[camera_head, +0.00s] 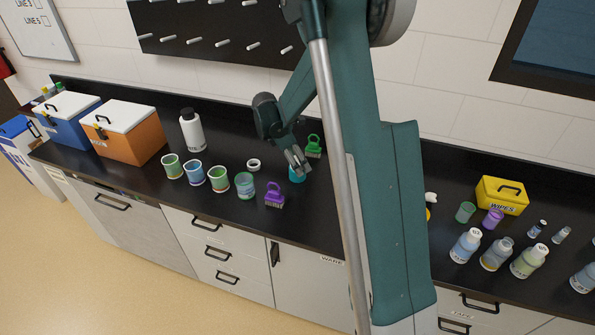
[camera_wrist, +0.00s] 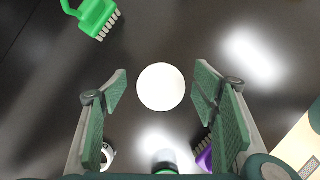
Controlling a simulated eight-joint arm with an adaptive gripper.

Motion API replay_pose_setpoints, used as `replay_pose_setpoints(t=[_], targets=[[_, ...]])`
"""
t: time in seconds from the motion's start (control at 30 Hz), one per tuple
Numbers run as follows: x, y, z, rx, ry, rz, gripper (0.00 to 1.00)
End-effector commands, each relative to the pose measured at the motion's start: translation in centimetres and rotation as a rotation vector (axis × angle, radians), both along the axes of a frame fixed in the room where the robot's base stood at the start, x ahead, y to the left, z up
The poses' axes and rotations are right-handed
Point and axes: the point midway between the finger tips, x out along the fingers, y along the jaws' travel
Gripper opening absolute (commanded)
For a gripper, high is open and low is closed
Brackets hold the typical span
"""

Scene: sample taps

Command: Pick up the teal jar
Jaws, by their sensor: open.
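The teal jar (camera_head: 297,176) stands on the black bench, partly hidden by my gripper (camera_head: 300,163) just above it. In the wrist view its round white top (camera_wrist: 161,87) shows in the middle, between the two finger pads of my gripper (camera_wrist: 161,90). The fingers are apart, with a gap on either side of the white top. Nothing is held. The jar's side is hidden in the wrist view.
A green brush (camera_head: 314,147) lies behind the jar, a purple brush (camera_head: 274,197) in front-left, and a white ring (camera_head: 253,165) to the left. Several jars with coloured labels (camera_head: 219,178) stand further left. Bare bench surrounds the teal jar closely.

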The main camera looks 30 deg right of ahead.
Motion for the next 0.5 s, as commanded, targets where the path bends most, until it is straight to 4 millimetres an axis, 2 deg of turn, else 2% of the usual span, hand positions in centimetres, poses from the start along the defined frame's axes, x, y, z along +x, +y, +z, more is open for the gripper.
replay_pose_setpoints(t=[0.5], targets=[[-0.07,-0.28,-0.74,0.0,0.0,0.0,0.59]])
